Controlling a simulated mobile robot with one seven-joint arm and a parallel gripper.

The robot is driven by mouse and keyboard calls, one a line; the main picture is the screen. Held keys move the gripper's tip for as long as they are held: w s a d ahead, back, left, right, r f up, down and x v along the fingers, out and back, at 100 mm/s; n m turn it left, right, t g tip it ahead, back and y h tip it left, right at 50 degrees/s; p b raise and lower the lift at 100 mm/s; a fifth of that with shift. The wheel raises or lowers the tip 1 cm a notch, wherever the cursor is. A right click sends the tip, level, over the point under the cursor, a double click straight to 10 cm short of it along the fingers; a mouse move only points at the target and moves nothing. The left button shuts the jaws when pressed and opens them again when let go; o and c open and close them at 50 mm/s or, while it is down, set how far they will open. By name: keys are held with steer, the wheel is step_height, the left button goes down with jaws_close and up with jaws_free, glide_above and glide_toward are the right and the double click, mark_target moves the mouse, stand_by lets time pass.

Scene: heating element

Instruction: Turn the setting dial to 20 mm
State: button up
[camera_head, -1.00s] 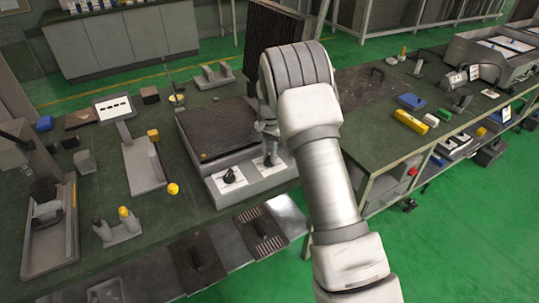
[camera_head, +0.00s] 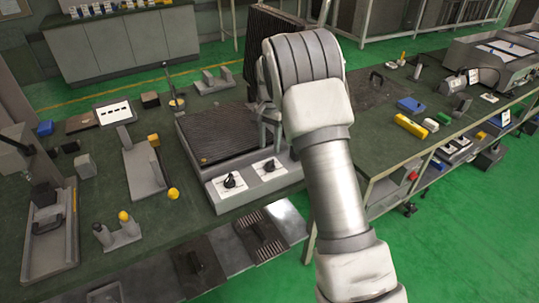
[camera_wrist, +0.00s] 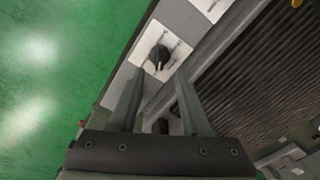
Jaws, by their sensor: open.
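The heating machine (camera_head: 222,145) has a dark ribbed plate and a pale front panel with two black dials on white labels. The left dial (camera_head: 230,181) and the right dial (camera_head: 269,166) both show in the head view. In the wrist view, one black dial (camera_wrist: 158,57) lies just beyond my fingertips, apart from them. Its label marks are too small to read, so I cannot tell its setting. My gripper (camera_wrist: 157,78) is open and empty, and it also shows in the head view (camera_head: 268,137), over the machine's right end, partly hidden by my arm.
The ribbed plate (camera_wrist: 255,85) fills the right of the wrist view. A raised dark ribbed lid (camera_head: 280,40) stands behind the machine. A stand with a display (camera_head: 113,111) is to the left. Green floor (camera_wrist: 40,75) lies beyond the bench edge.

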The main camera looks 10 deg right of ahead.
step_height(320, 180, up, 10)
steer(key=shift+r+p, duration=0.2)
steer(key=shift+p, duration=0.15)
steer(key=s+r+n+t, duration=0.35)
steer(key=s+r, duration=0.95)
steer(key=s, duration=0.5)
steer(key=s+f+n+t, duration=0.2)
steer(key=s+n, duration=0.3)
steer(key=s, duration=1.3)
steer(key=shift+f, duration=0.7)
